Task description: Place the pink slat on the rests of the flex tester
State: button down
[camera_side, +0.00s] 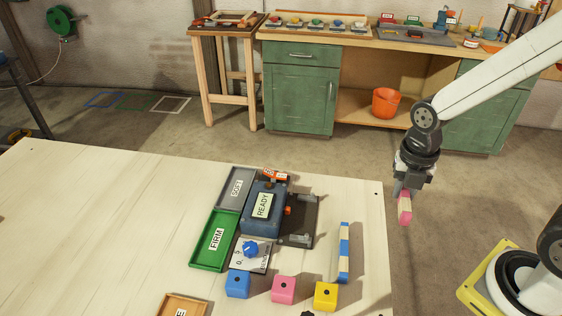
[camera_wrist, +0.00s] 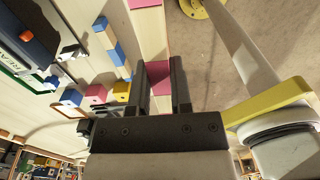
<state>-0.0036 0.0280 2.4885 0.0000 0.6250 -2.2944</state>
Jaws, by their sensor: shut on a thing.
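The pink slat (camera_side: 405,207), banded pink and cream, is in my gripper (camera_side: 402,190), just off the table's right edge and above the floor. In the wrist view the slat (camera_wrist: 150,38) runs up the picture from between the fingers of my gripper (camera_wrist: 167,66), which are shut on it. The flex tester (camera_side: 264,207) is a blue box with a READY label, left of my gripper. Its dark bed with the rests (camera_side: 301,220) is on its right side and looks empty. The tester is partly in the wrist view (camera_wrist: 35,25), at the upper left.
Blue (camera_side: 237,285), pink (camera_side: 284,290) and yellow (camera_side: 326,296) blocks are in front. A grey SOFT tray (camera_side: 228,202) and green FIRM tray (camera_side: 203,258) lie left. The table's left is clear.

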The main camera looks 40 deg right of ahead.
jog(key=shift+a, duration=0.15)
jog(key=w+a+r, duration=0.1)
jog(key=w+a, duration=0.1)
jog(key=a, duration=0.7)
jog(key=shift+a+r+n, duration=0.2)
jog(key=shift+r+n, duration=0.1)
jog(key=shift+r, duration=0.1)
jog(key=shift+w+a+f, duration=0.55)
jog(key=shift+w+f, duration=1)
jog(key=shift+w, duration=0.6)
jog(key=shift+w+a+f, duration=0.5)
jog(key=shift+w+f, duration=1.1)
jog(key=shift+w, duration=0.6)
jog(key=shift+w+a+f, duration=0.55)
jog(key=shift+w+f, duration=1)
jog(key=shift+w, duration=0.6)
jog(key=shift+w+f, duration=0.25)
jog(key=shift+f, duration=1.6)
